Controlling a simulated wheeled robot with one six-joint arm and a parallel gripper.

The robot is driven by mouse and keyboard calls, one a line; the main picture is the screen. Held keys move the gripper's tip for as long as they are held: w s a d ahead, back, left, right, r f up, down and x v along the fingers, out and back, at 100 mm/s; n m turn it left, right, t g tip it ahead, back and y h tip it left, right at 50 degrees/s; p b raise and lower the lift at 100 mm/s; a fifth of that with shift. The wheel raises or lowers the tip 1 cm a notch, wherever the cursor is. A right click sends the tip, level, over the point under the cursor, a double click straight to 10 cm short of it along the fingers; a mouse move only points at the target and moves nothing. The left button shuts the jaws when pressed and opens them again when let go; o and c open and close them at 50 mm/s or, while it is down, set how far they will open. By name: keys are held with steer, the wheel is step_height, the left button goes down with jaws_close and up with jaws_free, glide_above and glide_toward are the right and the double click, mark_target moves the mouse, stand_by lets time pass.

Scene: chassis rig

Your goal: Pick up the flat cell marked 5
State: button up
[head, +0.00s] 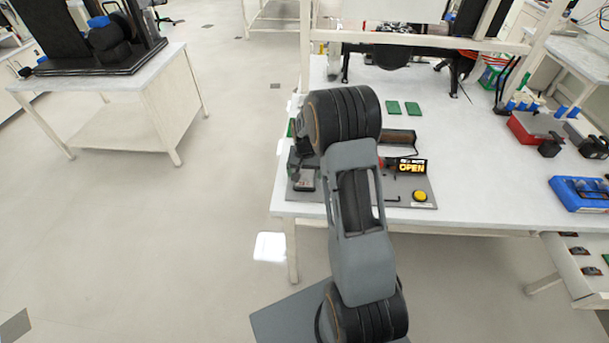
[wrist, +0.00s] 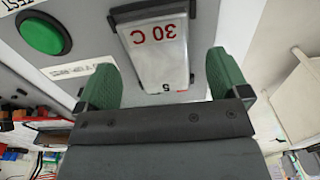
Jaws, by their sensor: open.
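In the wrist view a flat, pale silvery cell (wrist: 160,60) shows red "30 C" lettering, and a small dark "5" at its lower edge; both read upside down. Its upper end passes beneath a dark bar. My gripper (wrist: 165,78) is open, its two green fingers apart on either side of the cell, with a gap at each side. In the head view my arm hides most of the gripper, and the cell cannot be made out clearly.
A grey rig plate (head: 405,187) on the white table carries an "OPEN" display (head: 411,166) and a yellow button (head: 419,196). A green button (wrist: 45,35) is at upper left in the wrist view. A blue tray (head: 580,193) stands right.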

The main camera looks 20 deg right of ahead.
steer(key=shift+f, duration=0.85)
steer(key=shift+c, duration=0.4)
steer(key=c, duration=1.1)
